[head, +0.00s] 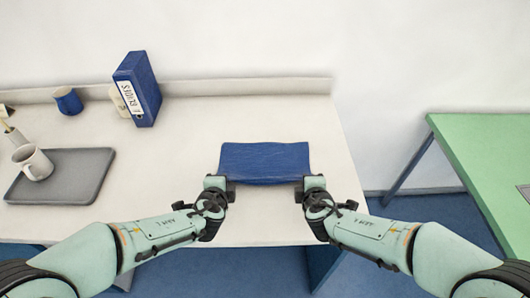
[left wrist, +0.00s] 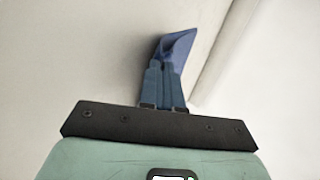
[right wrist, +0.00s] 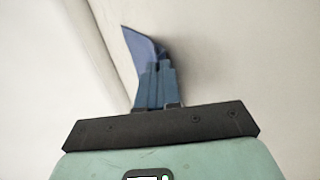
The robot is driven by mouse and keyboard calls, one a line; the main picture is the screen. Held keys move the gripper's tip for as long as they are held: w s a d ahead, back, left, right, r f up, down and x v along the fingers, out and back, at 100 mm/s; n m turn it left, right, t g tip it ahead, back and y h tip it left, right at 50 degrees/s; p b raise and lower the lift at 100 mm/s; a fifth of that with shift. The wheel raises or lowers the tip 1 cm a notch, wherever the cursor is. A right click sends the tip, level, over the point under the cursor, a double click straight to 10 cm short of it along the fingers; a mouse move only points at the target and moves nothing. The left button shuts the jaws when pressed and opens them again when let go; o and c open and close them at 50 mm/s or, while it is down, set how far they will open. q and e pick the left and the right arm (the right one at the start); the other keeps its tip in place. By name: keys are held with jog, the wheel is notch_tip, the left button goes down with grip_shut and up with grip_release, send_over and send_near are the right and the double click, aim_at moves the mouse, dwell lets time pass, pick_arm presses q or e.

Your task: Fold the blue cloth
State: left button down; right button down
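The blue cloth (head: 265,160) is a wide, short rectangle at the right part of the white table, with its near edge strung between my two grippers. My left gripper (head: 226,180) is at its near left corner. In the left wrist view its fingers (left wrist: 166,66) are together on a corner of the cloth (left wrist: 180,45). My right gripper (head: 305,181) is at the near right corner. In the right wrist view its fingers (right wrist: 155,66) are together on the cloth (right wrist: 139,45). How far the held edge is above the table is hard to tell.
A grey tray (head: 85,183) with a white mug (head: 33,162) is at the left. A blue binder (head: 143,88) and a blue cup (head: 68,101) stand at the back. The table (head: 190,150) is bare between tray and cloth. A green table (head: 480,150) is at the right.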

pick_arm(q)
jog(key=c, duration=1)
grip_release()
pick_arm(e)
jog(key=c, duration=1)
grip_release()
pick_arm(q)
jog(key=shift+r, duration=0.25)
pick_arm(e)
jog(key=shift+r, duration=0.25)
pick_arm(q)
jog(key=s+r, duration=0.6)
jog(key=r, duration=0.2)
jog(key=shift+r, duration=0.3)
pick_arm(e)
jog(key=s+r, duration=0.6)
jog(key=r, duration=0.2)
jog(key=shift+r, duration=0.3)
